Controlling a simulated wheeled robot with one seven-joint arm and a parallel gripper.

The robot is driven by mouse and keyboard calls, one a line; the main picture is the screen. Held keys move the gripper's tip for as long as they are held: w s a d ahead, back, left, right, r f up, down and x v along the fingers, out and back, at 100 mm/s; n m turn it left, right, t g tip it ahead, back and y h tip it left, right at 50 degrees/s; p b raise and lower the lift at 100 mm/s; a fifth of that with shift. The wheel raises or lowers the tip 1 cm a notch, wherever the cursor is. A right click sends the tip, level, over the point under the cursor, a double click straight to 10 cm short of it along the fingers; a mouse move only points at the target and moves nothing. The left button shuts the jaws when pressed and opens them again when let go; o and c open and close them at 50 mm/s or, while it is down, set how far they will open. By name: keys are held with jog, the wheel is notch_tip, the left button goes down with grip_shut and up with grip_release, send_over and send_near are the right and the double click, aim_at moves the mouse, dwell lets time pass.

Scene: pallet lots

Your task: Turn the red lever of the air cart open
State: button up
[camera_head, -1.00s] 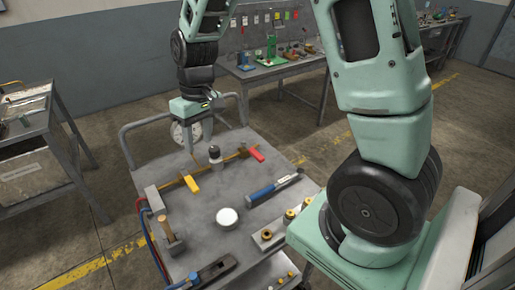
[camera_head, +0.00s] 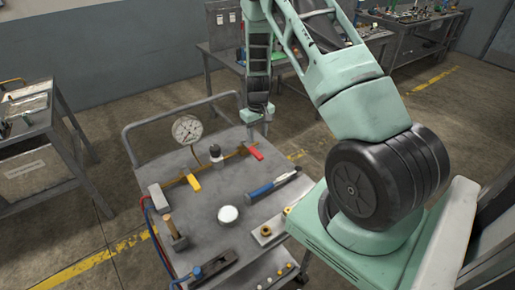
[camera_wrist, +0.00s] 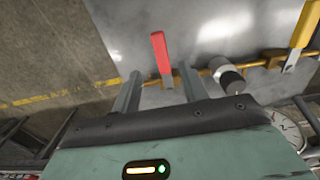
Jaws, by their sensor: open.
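The red lever (camera_head: 256,152) sits at the far right end of the brass pipe on the cart top (camera_head: 240,185). In the wrist view the red lever (camera_wrist: 161,54) stands between my two finger tips, pointing away from the palm. My gripper (camera_wrist: 158,82) is open, with one finger on each side of the lever's base. I cannot tell if either finger touches it. In the head view my gripper (camera_head: 257,130) hangs just behind the lever, partly hidden by the arm.
A yellow lever (camera_head: 193,182) is on the same pipe, with a round gauge (camera_head: 187,129) behind it. A dark-capped fitting (camera_head: 215,152) stands between the levers. A blue-handled tool (camera_head: 272,186), a white round lid (camera_head: 228,214) and a hammer (camera_head: 175,233) lie on the cart.

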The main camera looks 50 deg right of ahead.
aim_at(258, 153)
notch_tip(258, 153, down, 9)
jog(key=shift+r+p, duration=0.15)
jog(key=shift+p, duration=0.95)
grip_shut()
